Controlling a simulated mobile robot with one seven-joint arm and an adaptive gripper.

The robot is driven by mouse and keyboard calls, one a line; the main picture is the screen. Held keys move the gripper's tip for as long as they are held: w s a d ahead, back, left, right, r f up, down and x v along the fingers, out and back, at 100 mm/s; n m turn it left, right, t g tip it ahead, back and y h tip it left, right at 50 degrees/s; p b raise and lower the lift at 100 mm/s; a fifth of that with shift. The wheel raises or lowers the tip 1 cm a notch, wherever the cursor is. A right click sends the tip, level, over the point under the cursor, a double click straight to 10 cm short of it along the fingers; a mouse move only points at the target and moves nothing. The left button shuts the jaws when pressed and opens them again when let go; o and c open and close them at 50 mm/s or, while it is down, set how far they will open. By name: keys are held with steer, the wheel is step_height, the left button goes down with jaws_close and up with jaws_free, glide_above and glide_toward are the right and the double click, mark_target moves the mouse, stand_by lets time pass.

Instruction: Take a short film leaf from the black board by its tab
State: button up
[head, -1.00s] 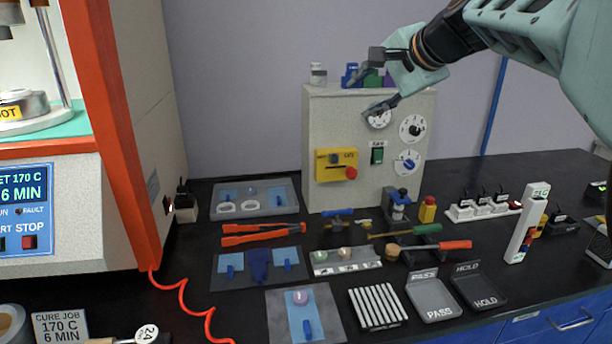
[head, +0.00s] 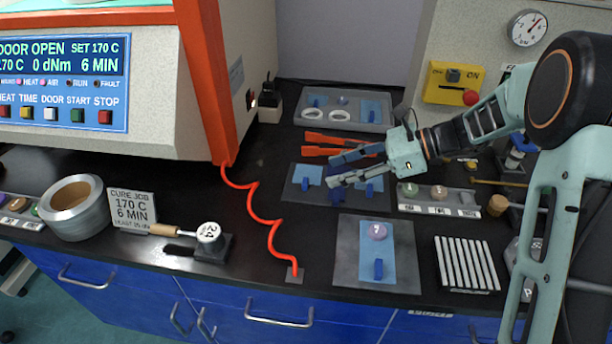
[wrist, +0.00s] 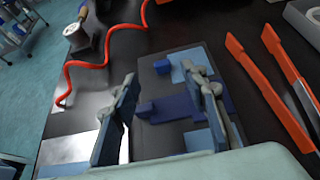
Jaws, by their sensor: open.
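The black board (head: 298,201) lies flat on the bench and carries two light blue short film leaves and a longer dark blue piece between them. The left leaf (head: 313,172) with its blue tab (head: 305,185) is clear of my fingers. The right leaf (head: 378,184) is partly covered by my gripper (head: 333,171). In the wrist view, one light blue leaf (wrist: 178,70) with a tab (wrist: 161,67) lies beyond the dark blue piece (wrist: 178,105); the other is partly behind a finger. My gripper is open and empty above the board.
Orange-handled tongs (head: 325,139) lie behind the board, near a grey tray (head: 380,122). A grey plate (head: 350,275) with a film and round sample stands in front, next to a ribbed white block (head: 466,265). A red coiled cord (head: 262,212) runs along the left.

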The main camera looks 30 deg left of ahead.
mark_target(306, 181)
steer(key=x, duration=0.4)
steer(key=b+x, duration=0.1)
steer(key=x, duration=0.2)
steer(key=shift+a+f, duration=0.2)
steer(key=shift+f, duration=0.25)
steer(key=c, duration=1.1)
